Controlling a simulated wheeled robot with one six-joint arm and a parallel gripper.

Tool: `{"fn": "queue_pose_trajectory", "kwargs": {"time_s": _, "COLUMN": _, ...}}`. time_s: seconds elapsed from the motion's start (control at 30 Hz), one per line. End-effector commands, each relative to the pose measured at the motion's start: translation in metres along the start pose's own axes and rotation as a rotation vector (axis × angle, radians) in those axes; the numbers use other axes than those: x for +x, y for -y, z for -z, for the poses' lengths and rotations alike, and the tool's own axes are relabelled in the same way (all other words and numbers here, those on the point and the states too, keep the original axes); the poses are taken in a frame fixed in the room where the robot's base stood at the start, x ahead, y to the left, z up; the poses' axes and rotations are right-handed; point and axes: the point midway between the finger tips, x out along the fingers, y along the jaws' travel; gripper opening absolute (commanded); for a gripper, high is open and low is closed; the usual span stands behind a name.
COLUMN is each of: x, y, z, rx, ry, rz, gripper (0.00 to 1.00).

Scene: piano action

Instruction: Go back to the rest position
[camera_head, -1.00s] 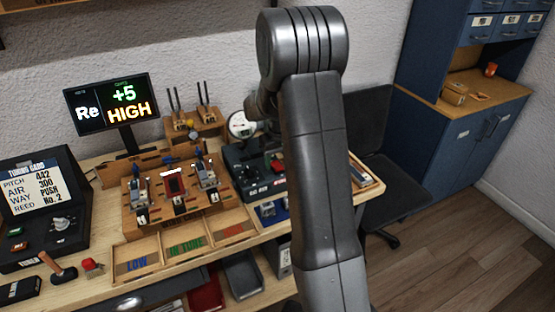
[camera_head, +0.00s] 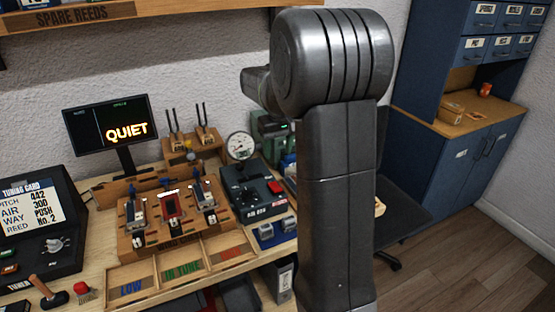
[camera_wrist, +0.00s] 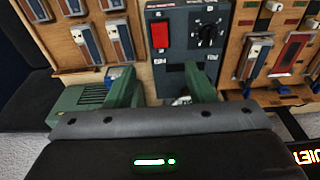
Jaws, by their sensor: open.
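My gripper (camera_wrist: 160,85) shows in the wrist view as two green fingers, spread apart with nothing between them. The dark air box with a red switch (camera_wrist: 160,35) and a black knob lies beyond the fingertips. In the head view my grey arm stands upright right of centre, its upper joint bent back to the left. It hides my gripper there. The air box (camera_head: 240,192) stands left of my arm, with a round gauge (camera_head: 240,146) behind it.
The screen (camera_head: 110,125) reads QUIET. The wooden reed rack (camera_head: 165,240) and the sorting tray (camera_head: 110,290) are on the bench, with the tuning card case (camera_head: 75,240) at left. A spare reeds shelf (camera_head: 130,15) overhangs the back. A dark chair (camera_head: 400,215) and blue cabinet (camera_head: 470,160) stand right.

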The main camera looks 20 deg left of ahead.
Motion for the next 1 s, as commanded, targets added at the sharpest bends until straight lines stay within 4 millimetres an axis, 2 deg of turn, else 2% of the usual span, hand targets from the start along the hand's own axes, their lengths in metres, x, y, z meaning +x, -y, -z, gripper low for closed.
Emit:
{"fn": "queue_pose_trajectory", "kwargs": {"time_s": 0.2, "x": -0.004, "y": 0.000, "z": 0.000, "rx": 0.000, "ry": 0.001, "rz": 0.000, "gripper": 0.49}}
{"fn": "queue_pose_trajectory", "kwargs": {"time_s": 0.67, "x": 0.001, "y": 0.000, "z": 0.000, "rx": 0.000, "ry": 0.002, "rz": 0.000, "gripper": 0.49}}
{"fn": "queue_pose_trajectory", "kwargs": {"time_s": 0.87, "x": 0.027, "y": 0.000, "z": -0.001, "rx": 0.000, "ry": 0.005, "rz": 0.001, "gripper": 0.49}}
{"fn": "queue_pose_trajectory", "kwargs": {"time_s": 1.0, "x": 0.055, "y": 0.000, "z": -0.001, "rx": 0.000, "ry": 0.006, "rz": 0.001, "gripper": 0.49}}
